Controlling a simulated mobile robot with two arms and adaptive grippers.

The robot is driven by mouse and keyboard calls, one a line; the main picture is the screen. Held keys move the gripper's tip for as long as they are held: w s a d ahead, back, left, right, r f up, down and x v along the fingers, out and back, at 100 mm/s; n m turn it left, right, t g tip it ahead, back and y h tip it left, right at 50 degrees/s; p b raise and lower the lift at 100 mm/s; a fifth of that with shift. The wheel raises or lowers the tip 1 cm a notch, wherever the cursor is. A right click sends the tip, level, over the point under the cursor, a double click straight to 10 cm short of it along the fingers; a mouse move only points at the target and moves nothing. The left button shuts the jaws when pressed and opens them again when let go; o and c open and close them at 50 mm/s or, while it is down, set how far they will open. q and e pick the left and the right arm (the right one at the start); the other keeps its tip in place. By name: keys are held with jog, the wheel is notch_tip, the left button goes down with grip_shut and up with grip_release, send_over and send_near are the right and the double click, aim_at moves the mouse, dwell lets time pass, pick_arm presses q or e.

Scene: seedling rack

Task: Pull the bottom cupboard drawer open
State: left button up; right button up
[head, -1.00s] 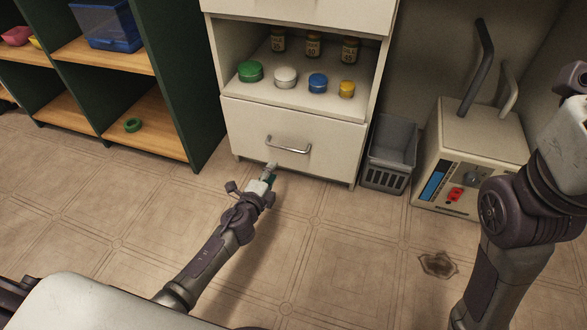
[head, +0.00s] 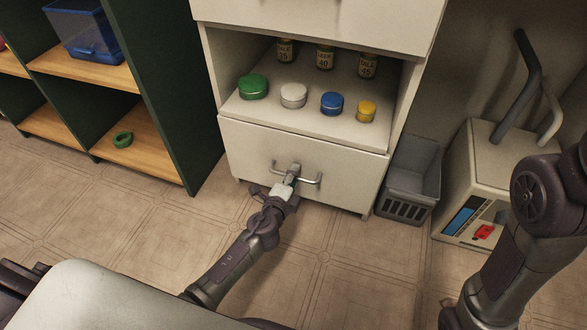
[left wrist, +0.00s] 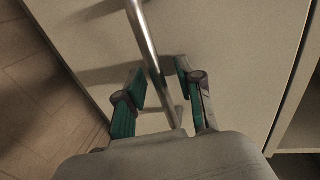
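The bottom drawer (head: 245,152) has a plain off-white front that looks flush with the white cupboard (head: 403,112). Its metal bar handle (head: 313,181) runs across the middle of the front. My left gripper (head: 292,177) is at the handle's middle. In the left wrist view, the handle (left wrist: 146,38) passes between the two teal fingers of my left gripper (left wrist: 162,78). The fingers stand apart, with gaps on both sides of the bar. My right arm shows at the right of the head view, but its gripper is out of view.
Coloured lidded tubs (head: 293,95) and several jars stand on the open shelf above the drawer. A grey basket (head: 411,180) and a beige box-shaped unit (head: 470,190) stand to the right. A green shelf unit (head: 165,110) is at left. The tiled floor before the drawer is clear.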

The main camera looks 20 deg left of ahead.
pick_arm(q)
jog(key=shift+c, duration=0.2)
grip_shut()
jog(key=shift+s, duration=0.1)
